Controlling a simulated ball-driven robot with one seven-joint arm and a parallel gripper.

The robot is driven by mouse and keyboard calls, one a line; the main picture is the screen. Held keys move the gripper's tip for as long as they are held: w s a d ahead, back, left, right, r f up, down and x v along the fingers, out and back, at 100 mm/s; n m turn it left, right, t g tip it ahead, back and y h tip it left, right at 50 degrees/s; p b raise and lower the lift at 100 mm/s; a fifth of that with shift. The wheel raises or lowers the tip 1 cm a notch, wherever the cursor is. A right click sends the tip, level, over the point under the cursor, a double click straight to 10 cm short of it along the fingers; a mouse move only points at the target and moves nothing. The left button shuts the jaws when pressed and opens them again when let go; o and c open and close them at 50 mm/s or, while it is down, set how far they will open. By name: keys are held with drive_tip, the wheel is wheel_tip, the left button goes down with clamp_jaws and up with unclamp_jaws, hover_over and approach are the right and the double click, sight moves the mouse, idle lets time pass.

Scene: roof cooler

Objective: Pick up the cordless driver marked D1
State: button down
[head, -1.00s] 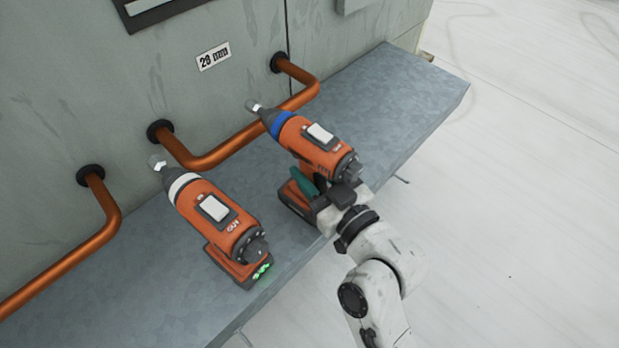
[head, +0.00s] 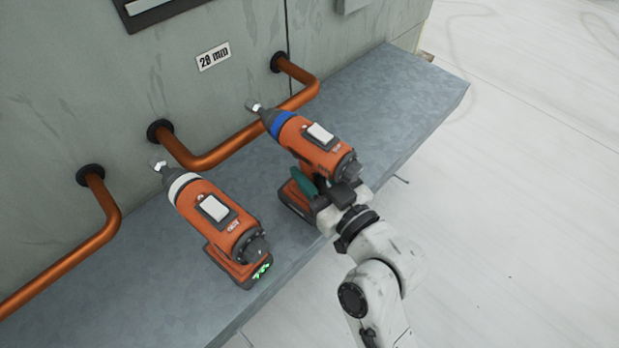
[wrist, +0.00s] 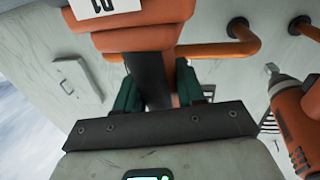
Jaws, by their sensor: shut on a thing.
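An orange cordless driver with a blue band (head: 310,140) stands on the grey metal ledge. In the wrist view its orange body (wrist: 135,38) carries a white label that seems to read D1, partly cut off by the top edge. My gripper (head: 319,185) is shut on this driver's handle. The wrist view shows the green fingers of my gripper (wrist: 157,92) on both sides of the dark handle. The driver's base appears to be on the ledge; I cannot see a gap under it.
A second orange driver with a white band (head: 222,222) stands to the left on the ledge (head: 390,110), with green lights on its base. Copper pipes (head: 230,145) run from the grey wall behind both drivers. A 20 mm sign (head: 213,56) is on the wall. The ledge's right end is clear.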

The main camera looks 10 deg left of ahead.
sight(326, 168)
drive_tip(key=shift+r, duration=0.25)
drive_tip(key=shift+r, duration=0.1)
drive_tip(key=shift+r, duration=0.25)
wheel_tip(326, 168, up, 2)
drive_tip(key=s+r, duration=0.1)
drive_tip(key=s+d+r, duration=0.1)
drive_tip(key=r, duration=0.1)
drive_tip(key=s+r, duration=0.2)
drive_tip(key=shift+d+r+b, duration=0.2)
drive_tip(key=shift+d+b, duration=0.1)
drive_tip(key=s+d+r+p, duration=0.3)
drive_tip(key=s+r+p, duration=0.1)
drive_tip(key=s+p, duration=0.3)
drive_tip(key=shift+s+r, duration=0.4)
drive_tip(key=shift+s, duration=0.65)
